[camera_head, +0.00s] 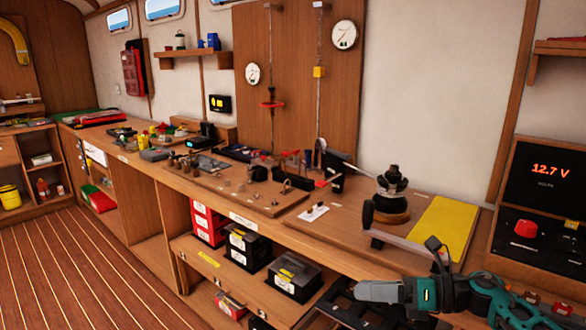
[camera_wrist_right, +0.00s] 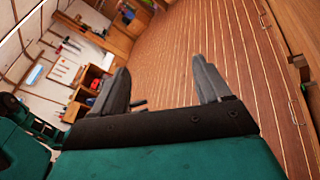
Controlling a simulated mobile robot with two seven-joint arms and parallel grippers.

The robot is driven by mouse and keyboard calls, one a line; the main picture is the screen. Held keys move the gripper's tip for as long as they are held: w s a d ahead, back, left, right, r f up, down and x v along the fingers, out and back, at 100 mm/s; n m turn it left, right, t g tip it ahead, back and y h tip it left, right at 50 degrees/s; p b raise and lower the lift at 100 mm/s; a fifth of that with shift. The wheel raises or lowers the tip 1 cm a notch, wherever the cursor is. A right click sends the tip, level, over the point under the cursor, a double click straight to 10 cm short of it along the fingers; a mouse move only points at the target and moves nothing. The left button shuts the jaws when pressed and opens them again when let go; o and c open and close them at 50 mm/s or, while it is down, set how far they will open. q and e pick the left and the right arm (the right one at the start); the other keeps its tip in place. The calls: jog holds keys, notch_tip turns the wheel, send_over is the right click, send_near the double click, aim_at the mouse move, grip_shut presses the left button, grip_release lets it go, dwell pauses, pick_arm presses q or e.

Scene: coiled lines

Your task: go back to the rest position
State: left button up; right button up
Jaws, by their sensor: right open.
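My right gripper (camera_head: 375,290) is in the lower right of the head view, in front of the bench edge, with its fingers pointing left. In the right wrist view (camera_wrist_right: 165,90) its two dark fingers stand wide apart with nothing between them. The gripper is open and empty. My left gripper is not in view.
The wooden bench (camera_head: 150,170) runs along the wall, crowded with small tools. A dark winch-like device (camera_head: 392,190) and a yellow pad (camera_head: 443,222) stand near my right arm. Black boxes (camera_head: 294,276) sit on the shelf below. The plank floor (camera_head: 80,270) at left is clear.

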jog(key=s+d+f+n+t+h, duration=0.2)
jog(key=s+f+n+t+h, duration=0.4)
jog(key=s+f+n+h, duration=0.7)
jog(key=s+f+n, duration=0.8)
jog(key=s+n, duration=0.1)
jog(key=n, duration=0.9)
jog(key=shift+s+f, duration=0.2)
jog(key=shift+s, duration=0.05)
